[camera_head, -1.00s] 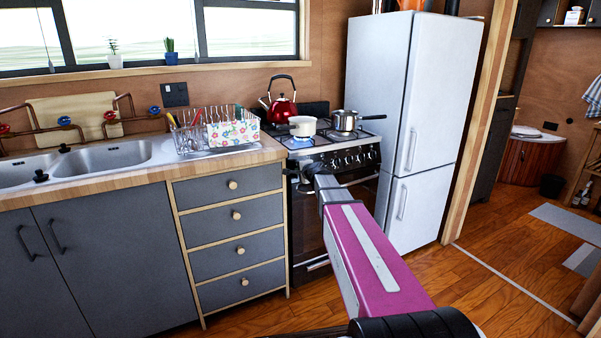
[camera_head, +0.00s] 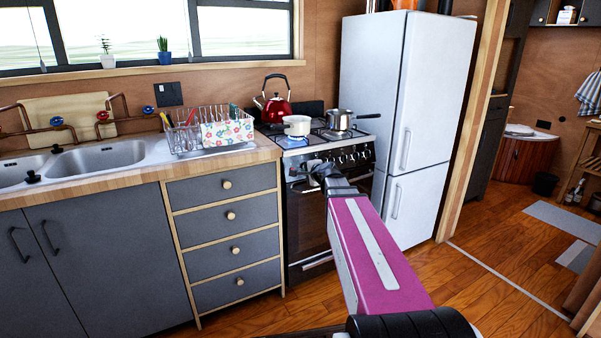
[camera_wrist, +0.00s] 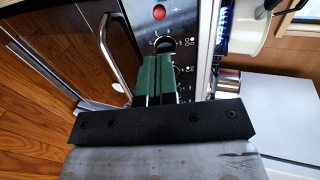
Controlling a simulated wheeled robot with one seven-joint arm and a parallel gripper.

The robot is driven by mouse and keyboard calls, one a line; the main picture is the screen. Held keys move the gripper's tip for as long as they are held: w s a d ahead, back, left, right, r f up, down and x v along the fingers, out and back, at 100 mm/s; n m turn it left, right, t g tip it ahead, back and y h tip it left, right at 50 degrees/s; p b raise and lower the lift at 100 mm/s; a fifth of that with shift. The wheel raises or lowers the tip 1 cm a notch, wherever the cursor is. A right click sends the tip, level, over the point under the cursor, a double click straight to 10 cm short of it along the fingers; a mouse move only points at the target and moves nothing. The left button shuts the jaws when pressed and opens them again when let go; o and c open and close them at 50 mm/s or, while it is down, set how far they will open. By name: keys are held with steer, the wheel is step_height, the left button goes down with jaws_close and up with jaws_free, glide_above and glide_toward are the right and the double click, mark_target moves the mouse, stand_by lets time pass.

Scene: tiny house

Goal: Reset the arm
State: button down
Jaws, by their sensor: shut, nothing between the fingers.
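My arm (camera_head: 370,255), with its magenta link, reaches forward from the bottom of the head view toward the stove front. My gripper (camera_head: 312,172) is small and partly hidden behind the wrist there. In the wrist view my gripper (camera_wrist: 157,62) has its green fingers together, with nothing held. The fingers are in front of the stove's knob panel (camera_wrist: 200,55), close to a black knob (camera_wrist: 165,44). I cannot tell whether they touch it.
The stove (camera_head: 305,220) bears a white pot (camera_head: 297,125), a steel pot (camera_head: 340,120) and a red kettle (camera_head: 277,106). The oven handle (camera_wrist: 112,55) is left of the fingers. A white fridge (camera_head: 375,95) stands right of the stove. Wooden floor (camera_head: 500,250) is open at right.

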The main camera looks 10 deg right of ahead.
steer(key=shift+v, duration=0.95)
steer(key=s+a+f+n+g, duration=0.3)
steer(key=s+f+n, duration=0.15)
steer(key=f, duration=0.25)
steer(key=s+a+f+n+g, duration=0.2)
steer(key=s+f+n+g, duration=0.1)
steer(key=s+f, duration=0.4)
steer(key=s+d+f+n+g+h, duration=0.2)
steer(key=s+f+n+g+h, duration=0.2)
steer(key=s+f+n+g, duration=0.3)
steer(key=s+f, duration=0.4)
steer(key=s, duration=0.3)
steer(key=shift+s+f+g, duration=0.25)
steer(key=shift+f+g, duration=0.05)
steer(key=shift+f, duration=0.1)
